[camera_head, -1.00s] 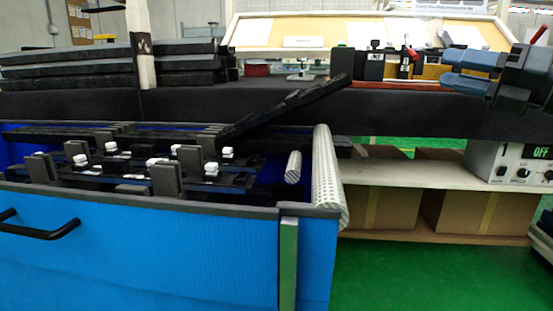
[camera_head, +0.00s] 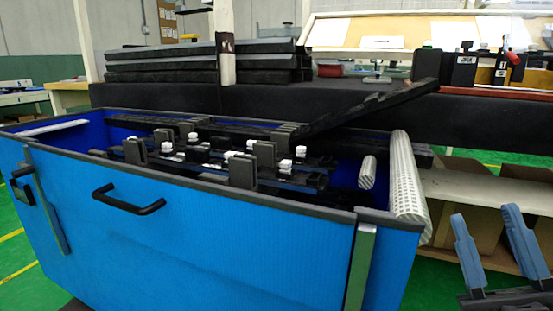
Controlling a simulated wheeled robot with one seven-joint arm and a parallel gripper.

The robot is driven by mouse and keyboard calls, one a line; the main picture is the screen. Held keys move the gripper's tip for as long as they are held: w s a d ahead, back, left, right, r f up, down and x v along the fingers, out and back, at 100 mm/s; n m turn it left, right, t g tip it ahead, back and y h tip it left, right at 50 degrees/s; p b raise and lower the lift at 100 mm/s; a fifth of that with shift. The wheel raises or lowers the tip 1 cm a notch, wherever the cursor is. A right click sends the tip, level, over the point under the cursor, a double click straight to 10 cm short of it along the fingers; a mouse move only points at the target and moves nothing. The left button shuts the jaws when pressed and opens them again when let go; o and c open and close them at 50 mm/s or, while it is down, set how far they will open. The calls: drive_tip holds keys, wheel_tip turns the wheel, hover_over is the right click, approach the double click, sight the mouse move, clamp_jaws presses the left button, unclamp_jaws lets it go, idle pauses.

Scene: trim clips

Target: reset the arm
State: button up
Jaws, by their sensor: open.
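My gripper (camera_head: 485,222) is at the lower right, with its two blue-grey fingers pointing up and apart. Nothing shows between them. It is in front of the low shelf, to the right of the blue crate (camera_head: 190,215) and not touching it. The rest of my arm is out of view.
The crate holds several dark trim parts with white clips (camera_head: 250,144). A dark bar (camera_head: 375,108) slants up from it, and a white perforated roll (camera_head: 404,180) lies at its right rim.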

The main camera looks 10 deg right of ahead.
drive_tip(key=s+a+f+m+g+h, duration=0.1)
drive_tip(key=s+a+f+m+g, duration=0.25)
drive_tip(key=s+f, duration=0.35)
drive_tip(key=s+a+f+m+g+h, duration=0.1)
drive_tip(key=s+a+f+m+g, duration=0.3)
drive_tip(key=f, duration=0.4)
drive_tip(key=s+d+f+g+y, duration=0.15)
drive_tip(key=s+f+g, duration=0.45)
drive_tip(key=s, duration=0.8)
wheel_tip(320, 180, up, 32)
drive_tip(key=p, duration=3.3)
drive_tip(key=shift+w+r+t+y, duration=0.15)
drive_tip(key=shift+w+t+y, duration=0.15)
drive_tip(key=shift+t+y, duration=0.15)
